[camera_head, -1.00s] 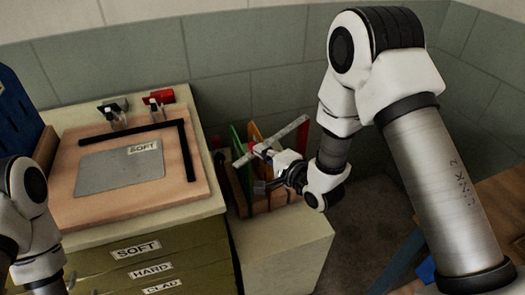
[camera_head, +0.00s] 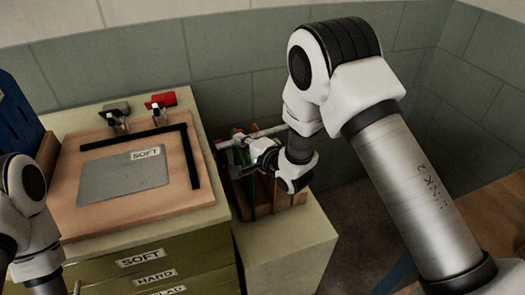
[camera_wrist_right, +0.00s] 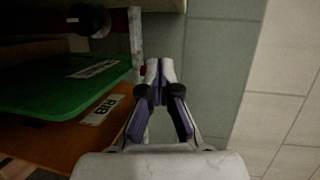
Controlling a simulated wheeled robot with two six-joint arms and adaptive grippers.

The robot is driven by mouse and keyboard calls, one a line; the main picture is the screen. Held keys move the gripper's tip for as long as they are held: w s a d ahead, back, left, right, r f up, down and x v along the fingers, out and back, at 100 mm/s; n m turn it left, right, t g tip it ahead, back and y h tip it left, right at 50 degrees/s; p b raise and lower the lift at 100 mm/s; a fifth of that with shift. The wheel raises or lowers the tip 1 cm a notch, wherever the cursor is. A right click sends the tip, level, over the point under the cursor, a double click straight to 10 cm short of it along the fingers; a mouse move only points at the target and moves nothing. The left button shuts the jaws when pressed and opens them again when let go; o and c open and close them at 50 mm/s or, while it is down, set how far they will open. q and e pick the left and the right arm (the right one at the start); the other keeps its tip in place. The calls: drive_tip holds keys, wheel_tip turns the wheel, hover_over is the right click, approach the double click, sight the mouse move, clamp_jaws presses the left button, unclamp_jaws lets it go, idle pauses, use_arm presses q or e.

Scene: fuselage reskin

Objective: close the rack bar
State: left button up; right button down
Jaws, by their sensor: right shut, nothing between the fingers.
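The rack bar (camera_head: 270,131) is a pale grey metal bar. It runs across the top of the rack (camera_head: 288,198) on the low cabinet, close to level in the head view. In the right wrist view the bar (camera_wrist_right: 137,45) stands upright in the picture, just left of my fingertips. My right gripper (camera_head: 247,158) is at the rack, on the near side of the bar. Its fingers (camera_wrist_right: 160,68) are shut and empty; I cannot tell whether they touch the bar. My left arm shows at the left edge, with its fingers out of view.
Green (camera_wrist_right: 75,80) and orange (camera_wrist_right: 70,130) panels stand in the rack. A drawer cabinet (camera_head: 215,190) to the left bears a board with a grey sheet (camera_head: 120,178) marked SOFT and two clamps. The grey wall is close behind the rack.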

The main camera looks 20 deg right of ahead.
use_arm(q)
drive_tip(key=shift+w+a+r, duration=0.1)
drive_tip(key=shift+w+r, duration=0.05)
drive_tip(key=shift+r, duration=0.05)
use_arm(e)
drive_tip(key=shift+w+a+r, duration=0.15)
drive_tip(key=shift+w, duration=0.55)
drive_tip(key=shift+w+a+r, duration=0.1)
drive_tip(key=shift+w+r, duration=0.05)
drive_tip(key=shift+w, duration=0.5)
drive_tip(key=shift+r, duration=0.15)
